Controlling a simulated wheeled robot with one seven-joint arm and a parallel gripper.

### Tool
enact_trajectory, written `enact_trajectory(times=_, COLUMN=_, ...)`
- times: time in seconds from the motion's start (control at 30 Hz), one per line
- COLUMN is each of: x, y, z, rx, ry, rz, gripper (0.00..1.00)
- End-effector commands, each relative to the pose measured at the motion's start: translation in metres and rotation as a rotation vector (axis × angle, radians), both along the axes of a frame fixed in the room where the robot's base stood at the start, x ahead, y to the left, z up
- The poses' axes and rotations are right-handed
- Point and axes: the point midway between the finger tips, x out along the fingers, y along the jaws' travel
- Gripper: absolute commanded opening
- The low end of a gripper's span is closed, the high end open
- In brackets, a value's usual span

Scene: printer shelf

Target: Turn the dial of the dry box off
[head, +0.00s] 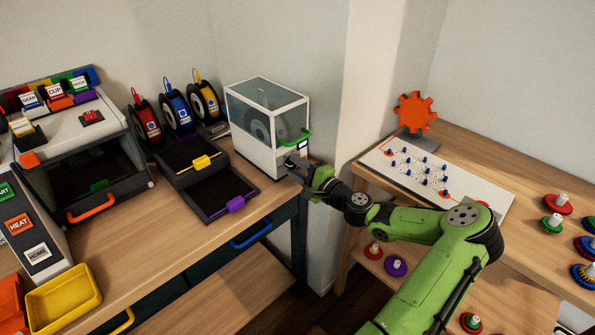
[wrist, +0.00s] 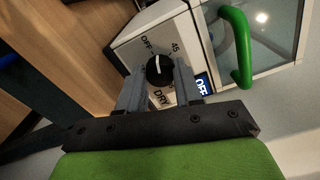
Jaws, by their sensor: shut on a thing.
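The dry box (head: 267,122) is a white case with clear panels, at the back right of the left table. In the wrist view its front panel bears a black dial (wrist: 160,71) with a white pointer line and the labels OFF, 45 and DRY. The pointer is near the top, close to the OFF side. In the head view my gripper (head: 308,174) is at the box's lower right corner, and the dial cannot be made out.
The box's green handle (wrist: 238,45) is close to the right of my fingers; it also shows in the head view (head: 297,137). Black trays (head: 222,190) stand left of the box. The right table holds a white peg board (head: 470,190) and an orange gear (head: 415,112).

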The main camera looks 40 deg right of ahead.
Motion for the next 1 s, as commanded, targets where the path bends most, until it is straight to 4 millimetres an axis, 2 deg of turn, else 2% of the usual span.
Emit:
enact_trajectory(times=0.2, x=0.0003, y=0.0006, z=-0.0022, rx=-0.152, ry=-0.004, rz=0.001, gripper=0.04)
enact_trajectory(times=0.43, x=0.0001, y=0.0003, z=-0.0021, rx=-0.252, ry=-0.006, rz=0.000, gripper=0.04)
enact_trajectory(times=1.0, x=0.0001, y=0.0002, z=-0.0012, rx=-0.298, ry=-0.007, rz=0.000, gripper=0.04)
